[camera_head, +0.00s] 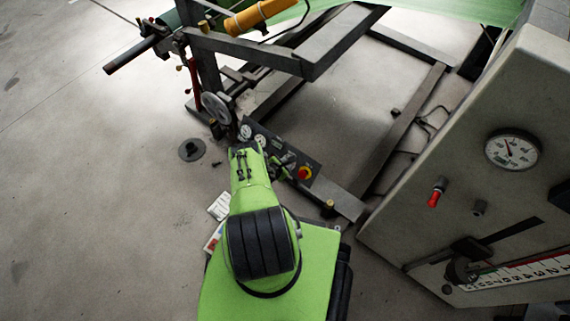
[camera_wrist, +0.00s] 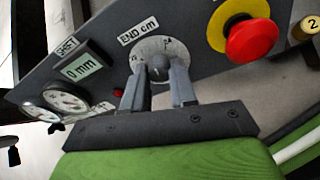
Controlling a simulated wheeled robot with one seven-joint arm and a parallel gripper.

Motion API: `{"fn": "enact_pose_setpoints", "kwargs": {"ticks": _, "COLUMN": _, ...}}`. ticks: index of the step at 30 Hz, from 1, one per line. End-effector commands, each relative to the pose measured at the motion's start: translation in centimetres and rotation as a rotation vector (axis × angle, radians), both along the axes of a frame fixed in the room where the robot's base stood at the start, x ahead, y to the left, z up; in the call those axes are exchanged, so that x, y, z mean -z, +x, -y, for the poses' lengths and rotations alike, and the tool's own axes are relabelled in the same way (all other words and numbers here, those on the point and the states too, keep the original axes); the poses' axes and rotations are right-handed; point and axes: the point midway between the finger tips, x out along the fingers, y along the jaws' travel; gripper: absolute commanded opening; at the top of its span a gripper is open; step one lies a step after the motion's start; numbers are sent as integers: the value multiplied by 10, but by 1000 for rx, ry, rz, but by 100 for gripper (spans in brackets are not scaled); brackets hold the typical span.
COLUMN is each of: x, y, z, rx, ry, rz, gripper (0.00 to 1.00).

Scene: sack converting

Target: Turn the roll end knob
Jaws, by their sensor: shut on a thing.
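The roll end knob (camera_wrist: 159,68) is a small grey knob on a round light dial marked "END cm" in the wrist view. My gripper (camera_wrist: 159,82) has one finger on each side of the knob and is shut on it. The knob's lower part is partly hidden between the fingers. In the head view my green arm reaches over the dark control panel (camera_head: 312,158), and it covers the knob and most of the gripper there.
A red emergency button (camera_wrist: 251,41) on a yellow base sits right of the knob. A grey cabinet (camera_head: 470,120) with a dial stands at the right. Open floor lies left.

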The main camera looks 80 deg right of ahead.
Motion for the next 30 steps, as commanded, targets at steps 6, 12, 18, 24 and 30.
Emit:
{"fn": "enact_pose_setpoints", "kwargs": {"ticks": 6, "x": 1, "y": -1, "z": -2, "rx": 98, "ry": -50, "rz": 130, "gripper": 0}}
{"fn": "enact_pose_setpoints", "kwargs": {"ticks": 12, "x": 0, "y": 0, "z": -1, "rx": 105, "ry": -59, "rz": 142, "gripper": 0}}
{"fn": "enact_pose_setpoints", "kwargs": {"ticks": 18, "x": 0, "y": 0, "z": -1, "rx": 104, "ry": -58, "rz": 140, "gripper": 34}}
{"fn": "enact_pose_setpoints", "kwargs": {"ticks": 24, "x": 0, "y": 0, "z": -1, "rx": 103, "ry": -58, "rz": 139, "gripper": 52}}
{"fn": "enact_pose_setpoints", "kwargs": {"ticks": 30, "x": -1, "y": 0, "z": -2, "rx": 103, "ry": -58, "rz": 139, "gripper": 52}}
